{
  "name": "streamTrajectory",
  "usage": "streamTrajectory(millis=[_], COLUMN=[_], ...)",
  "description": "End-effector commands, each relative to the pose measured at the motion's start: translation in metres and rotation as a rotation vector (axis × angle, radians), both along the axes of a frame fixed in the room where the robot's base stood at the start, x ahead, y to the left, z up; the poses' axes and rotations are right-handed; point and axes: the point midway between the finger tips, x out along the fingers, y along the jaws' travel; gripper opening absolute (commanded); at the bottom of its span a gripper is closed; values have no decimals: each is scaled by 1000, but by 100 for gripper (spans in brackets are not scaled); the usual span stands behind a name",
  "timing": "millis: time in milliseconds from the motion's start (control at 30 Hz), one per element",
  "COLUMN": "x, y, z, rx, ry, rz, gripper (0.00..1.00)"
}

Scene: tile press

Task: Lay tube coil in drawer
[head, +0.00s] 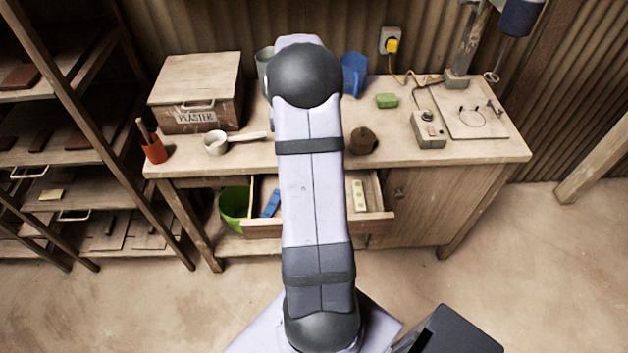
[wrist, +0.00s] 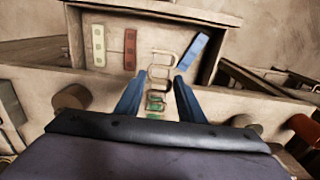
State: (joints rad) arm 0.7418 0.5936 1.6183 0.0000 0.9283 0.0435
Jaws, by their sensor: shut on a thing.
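The tube coil (wrist: 158,73) shows in the wrist view as pale loops with green parts lower down. It lies between the blue fingers of my gripper (wrist: 158,82), which is shut on it. The open drawer (wrist: 216,16) lies beyond the fingertips, and the coil's far loop overlaps its interior in the picture. I cannot tell the coil's height above the drawer floor. The drawer (head: 378,222) is pulled out under the bench in the head view, where my arm covers its middle and hides the gripper and coil.
The drawer holds a cream block (wrist: 98,46), a red-brown bar (wrist: 130,48) and a blue bar (wrist: 193,52); its middle looks clear. The bench top (head: 480,155) carries a plaster box (head: 200,115), a ladle (head: 215,143), a dark lump (head: 363,140) and a control box (head: 428,130).

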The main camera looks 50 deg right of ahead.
Motion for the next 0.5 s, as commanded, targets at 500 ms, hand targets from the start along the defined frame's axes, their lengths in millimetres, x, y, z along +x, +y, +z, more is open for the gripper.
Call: streamTrajectory(millis=[500], x=[-18], y=[29], z=[-8], rx=[1], ry=[1], rz=[0], gripper=[14])
